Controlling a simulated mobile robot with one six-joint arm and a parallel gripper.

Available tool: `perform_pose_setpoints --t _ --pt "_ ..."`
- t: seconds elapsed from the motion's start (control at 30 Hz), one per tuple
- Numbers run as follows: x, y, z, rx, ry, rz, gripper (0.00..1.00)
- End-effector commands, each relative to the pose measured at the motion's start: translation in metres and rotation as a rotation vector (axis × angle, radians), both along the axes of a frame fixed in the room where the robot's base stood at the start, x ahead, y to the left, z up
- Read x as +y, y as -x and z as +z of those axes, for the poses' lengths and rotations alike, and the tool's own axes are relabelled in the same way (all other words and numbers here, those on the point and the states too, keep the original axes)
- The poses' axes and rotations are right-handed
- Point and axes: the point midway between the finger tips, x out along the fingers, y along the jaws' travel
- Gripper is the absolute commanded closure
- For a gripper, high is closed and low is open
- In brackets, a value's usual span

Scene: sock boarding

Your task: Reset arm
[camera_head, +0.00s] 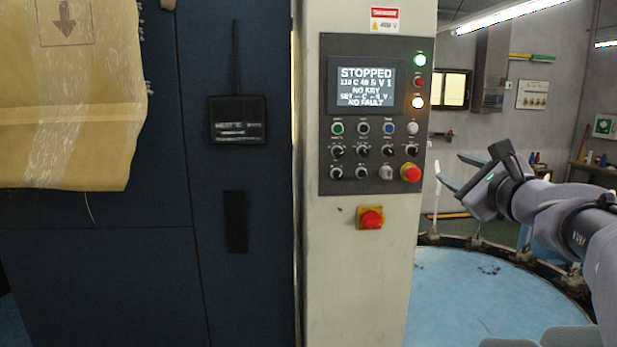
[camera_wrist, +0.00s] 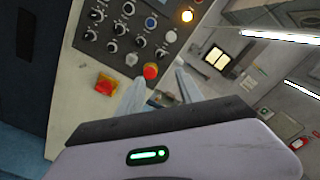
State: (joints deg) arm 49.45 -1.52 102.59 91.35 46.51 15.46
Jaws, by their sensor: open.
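My gripper (camera_head: 449,172) is at the right of the head view, in front of and just right of the control panel. Its two fingers are spread apart with nothing between them. In the wrist view my gripper's fingers (camera_wrist: 160,95) show beyond its grey body, near the red emergency stop button (camera_wrist: 150,71). In the head view that button (camera_head: 410,172) sits at the panel's lower right corner, apart from the fingers. The control panel (camera_head: 328,125) has a screen reading STOPPED, NO KEY and NO FAULT, with several knobs and buttons. A green and an amber lamp are lit.
A red switch on a yellow plate (camera_head: 371,218) is below the panel on the pale column (camera_head: 350,290). A dark blue cabinet (camera_head: 150,270) with a hanging yellowish sheet (camera_head: 70,130) stands left. A round light blue surface (camera_head: 470,310) lies below my arm. Open room space shows behind.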

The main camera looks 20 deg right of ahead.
Motion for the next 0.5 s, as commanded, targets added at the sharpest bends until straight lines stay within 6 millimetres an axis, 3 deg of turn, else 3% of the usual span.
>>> perform_pose_setpoints --t 0.07,0.13,0.17,0.27,0.3,0.4,0.5 --pt "0.009 -0.001 -0.002 0.013 0.013 0.016 0.57" --pt "0.040 -0.005 -0.012 0.061 0.066 0.075 0.57" --pt "0.062 -0.006 -0.019 0.097 0.106 0.117 0.57" --pt "0.156 0.003 -0.058 0.245 0.302 0.311 0.57" --pt "0.194 0.014 -0.078 0.307 0.395 0.400 0.57" --pt "0.276 0.058 -0.132 0.447 0.662 0.630 0.57" --pt "0.331 0.121 -0.190 0.561 0.965 0.855 0.57"
